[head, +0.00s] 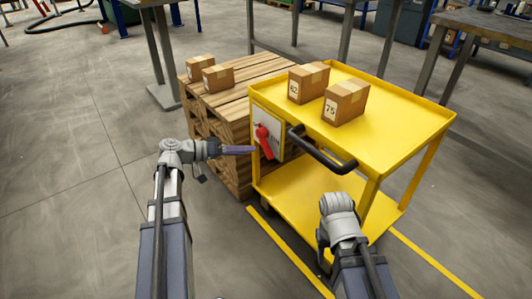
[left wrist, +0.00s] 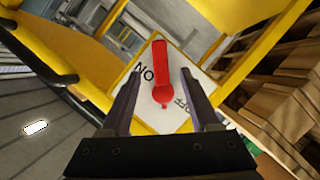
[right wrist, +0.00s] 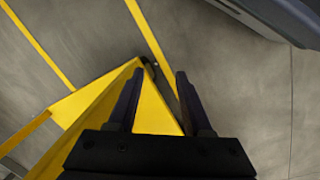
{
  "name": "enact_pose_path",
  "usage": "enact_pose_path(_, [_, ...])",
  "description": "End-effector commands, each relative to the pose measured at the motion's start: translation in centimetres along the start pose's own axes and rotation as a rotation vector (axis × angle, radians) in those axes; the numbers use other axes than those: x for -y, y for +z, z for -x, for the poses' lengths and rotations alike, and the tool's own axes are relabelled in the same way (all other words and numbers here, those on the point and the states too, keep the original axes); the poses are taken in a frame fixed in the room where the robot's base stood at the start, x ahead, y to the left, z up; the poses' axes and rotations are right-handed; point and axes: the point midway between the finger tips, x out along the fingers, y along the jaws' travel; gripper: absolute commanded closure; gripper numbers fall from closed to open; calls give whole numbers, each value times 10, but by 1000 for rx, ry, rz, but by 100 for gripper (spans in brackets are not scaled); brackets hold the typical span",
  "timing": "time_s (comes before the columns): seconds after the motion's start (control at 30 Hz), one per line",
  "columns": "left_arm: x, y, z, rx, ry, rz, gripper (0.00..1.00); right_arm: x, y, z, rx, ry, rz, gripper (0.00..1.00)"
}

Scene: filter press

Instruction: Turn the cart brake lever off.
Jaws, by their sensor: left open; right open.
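The yellow cart (head: 405,98) stands right of centre in the head view. A white plate on its near end carries the red brake lever (head: 264,141). In the left wrist view the red lever (left wrist: 162,75) lies across the plate (left wrist: 192,75), which is marked "NO" or "ON" on one side and "OFF" on the other. My left gripper (head: 250,150) is open, its fingers pointing at the plate, with the lever between them in the picture. I cannot tell whether they touch it. My right gripper (right wrist: 155,85) is open and empty over the cart's lower part; the arm hides it in the head view.
The cart's black handle (head: 322,152) sticks out right of the lever. Two boxes (head: 345,102) stand on the cart top. A wooden pallet stack (head: 225,115) with two boxes stands close left of the cart. Yellow floor lines run around the cart; the floor at left is clear.

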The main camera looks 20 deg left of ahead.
Motion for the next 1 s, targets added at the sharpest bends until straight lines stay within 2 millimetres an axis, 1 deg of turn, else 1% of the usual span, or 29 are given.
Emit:
enact_pose_path(0.03, [1,2,-8,3,2,-1,38,0,0,-4,0,0,0,50])
enact_pose_path(0.2, [2,2,-35,3,2,-2,38,1,-1,-12,-1,0,0,50])
enact_pose_path(0.3, [1,2,-49,3,2,-2,38,2,-1,-15,-1,0,0,50])
enact_pose_path(0.43, [1,1,-63,2,1,-1,38,2,-1,-18,-1,0,0,50])
enact_pose_path(0.6, [1,0,-70,0,-1,-1,38,2,-1,-19,-1,0,0,50])
enact_pose_path(0.87, [0,0,-70,0,-1,-1,38,2,-1,-19,-1,0,0,50])
enact_pose_path(1.0, [0,0,-70,0,-1,-1,53,2,-1,-19,-1,0,0,50])
